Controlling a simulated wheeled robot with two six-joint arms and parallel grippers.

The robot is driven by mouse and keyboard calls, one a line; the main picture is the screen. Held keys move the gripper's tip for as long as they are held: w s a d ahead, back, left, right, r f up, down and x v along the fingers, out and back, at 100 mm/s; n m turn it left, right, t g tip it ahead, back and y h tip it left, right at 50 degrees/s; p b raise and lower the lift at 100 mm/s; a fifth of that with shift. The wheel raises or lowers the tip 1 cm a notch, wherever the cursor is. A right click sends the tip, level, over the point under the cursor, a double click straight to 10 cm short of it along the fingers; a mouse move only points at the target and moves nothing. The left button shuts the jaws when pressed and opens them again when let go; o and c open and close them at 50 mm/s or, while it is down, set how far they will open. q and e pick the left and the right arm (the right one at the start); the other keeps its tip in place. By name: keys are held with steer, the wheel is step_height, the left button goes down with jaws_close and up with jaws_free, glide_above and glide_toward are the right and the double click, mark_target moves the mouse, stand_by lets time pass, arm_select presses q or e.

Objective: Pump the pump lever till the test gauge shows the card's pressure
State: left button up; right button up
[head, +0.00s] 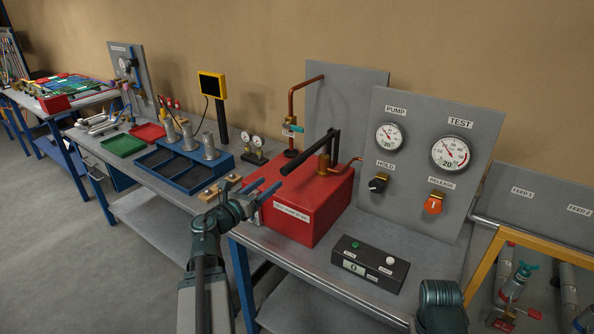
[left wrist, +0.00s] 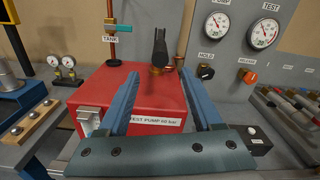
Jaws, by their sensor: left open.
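The red pump box (head: 310,208) stands on the bench, with a white label reading about "TEST PUMP 60 bar" (left wrist: 155,121). Its black pump lever (head: 311,152) slants up over the box; in the left wrist view the lever (left wrist: 160,46) stands ahead between my fingers. My left gripper (head: 268,191) is open and empty at the box's front left, apart from the lever. The test gauge (head: 450,154) is on the grey panel, right of the pump gauge (head: 389,137); their exact readings are too small to tell. I cannot make out a separate card. My right gripper is out of view.
Below the gauges are the black hold knob (head: 378,184) and orange release knob (head: 433,204). A dark button box (head: 370,263) lies in front of the panel. A copper pipe (head: 291,105) rises behind the pump. A blue tray (head: 180,166) and two small gauges (head: 252,147) stand left.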

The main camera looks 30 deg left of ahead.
mark_target(293, 164)
arm_select(q)
steer(key=w, duration=0.9)
steer(key=w+d, duration=0.1)
steer(key=w, duration=0.3)
steer(key=shift+w, duration=0.4)
steer(key=shift+c, duration=0.4)
jaws_close()
stand_by(0.4)
